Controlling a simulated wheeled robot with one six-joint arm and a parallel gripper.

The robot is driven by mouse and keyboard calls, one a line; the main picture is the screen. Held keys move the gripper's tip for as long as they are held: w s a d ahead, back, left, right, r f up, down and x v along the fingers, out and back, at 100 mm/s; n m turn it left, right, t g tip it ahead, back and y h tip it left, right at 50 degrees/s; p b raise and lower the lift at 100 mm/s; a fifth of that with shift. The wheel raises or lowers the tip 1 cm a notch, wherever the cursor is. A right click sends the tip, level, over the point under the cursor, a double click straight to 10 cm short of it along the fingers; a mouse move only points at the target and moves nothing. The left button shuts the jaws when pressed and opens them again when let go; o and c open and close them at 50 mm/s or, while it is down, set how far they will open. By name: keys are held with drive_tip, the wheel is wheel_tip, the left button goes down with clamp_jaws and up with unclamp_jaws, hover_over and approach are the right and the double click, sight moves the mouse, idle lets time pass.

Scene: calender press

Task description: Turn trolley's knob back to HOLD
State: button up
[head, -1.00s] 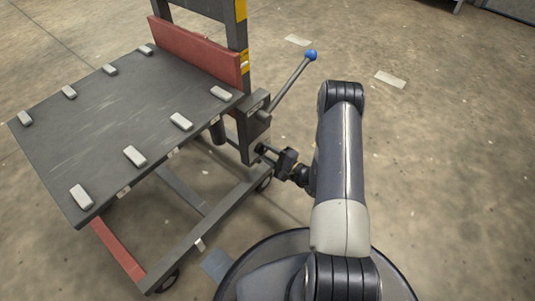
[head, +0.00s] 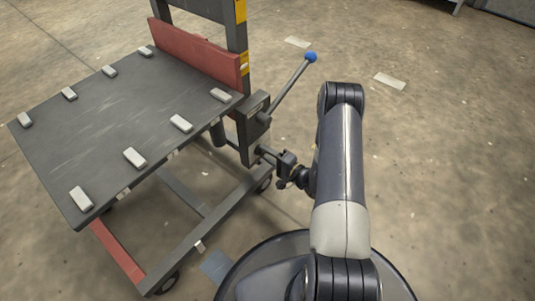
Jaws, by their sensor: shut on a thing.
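The trolley (head: 125,120) stands at the left with a dark flat platform and red and grey frame parts. A grey box (head: 246,130) is fixed to its right side, and a lever with a blue ball end (head: 311,57) rises from it. My gripper (head: 268,154) is at the lower part of this box, reaching in from the right. It is shut on the knob there, which the jaws largely hide. The knob's setting and any HOLD marking cannot be read from here.
Several light grey pads (head: 135,157) sit along the platform's edges. The lever (head: 290,85) slants up and right, close above my gripper. The concrete floor (head: 450,170) at the right is clear apart from pale flat patches (head: 390,80).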

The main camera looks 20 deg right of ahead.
drive_tip(key=o, duration=1)
drive_tip(key=p+v, duration=0.3)
drive_tip(key=v, duration=0.8)
drive_tip(key=shift+w+a, duration=0.1)
drive_tip(key=b+x, duration=0.3)
drive_tip(key=x, duration=0.7)
drive_tip(key=shift+w+a, duration=0.2)
drive_tip(key=shift+w, duration=0.15)
drive_tip(key=shift+s+d, duration=0.1)
drive_tip(key=shift+s, duration=0.05)
